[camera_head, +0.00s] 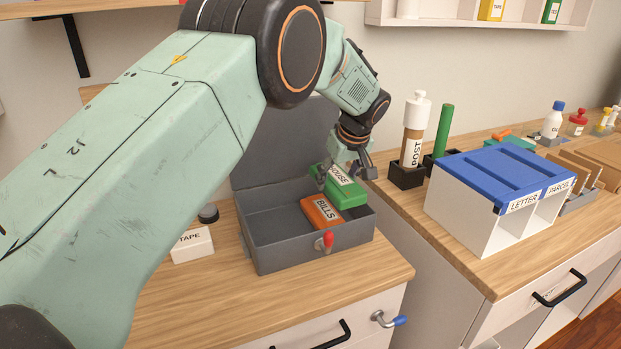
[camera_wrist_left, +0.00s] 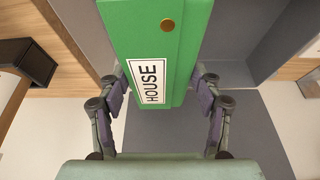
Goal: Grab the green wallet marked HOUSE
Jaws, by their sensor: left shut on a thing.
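The green wallet marked HOUSE (camera_head: 347,192) is at the right side of the open grey box (camera_head: 285,255), beside the orange wallet marked BILLS (camera_head: 321,213). My left gripper (camera_head: 346,172) reaches down over the box and is shut on the green wallet. In the left wrist view, the fingers (camera_wrist_left: 158,92) press on both sides of the green wallet (camera_wrist_left: 180,45), with its HOUSE label and a brass button facing the camera. Whether the wallet touches the box floor cannot be told. My right gripper is not in view.
The box lid (camera_head: 270,150) stands open behind. A white TAPE box (camera_head: 192,244) sits left of the box. To the right are a POST tube (camera_head: 413,140) in a black holder and a blue-topped letter sorter (camera_head: 505,172). A red-knobbed latch (camera_head: 326,240) is on the box front.

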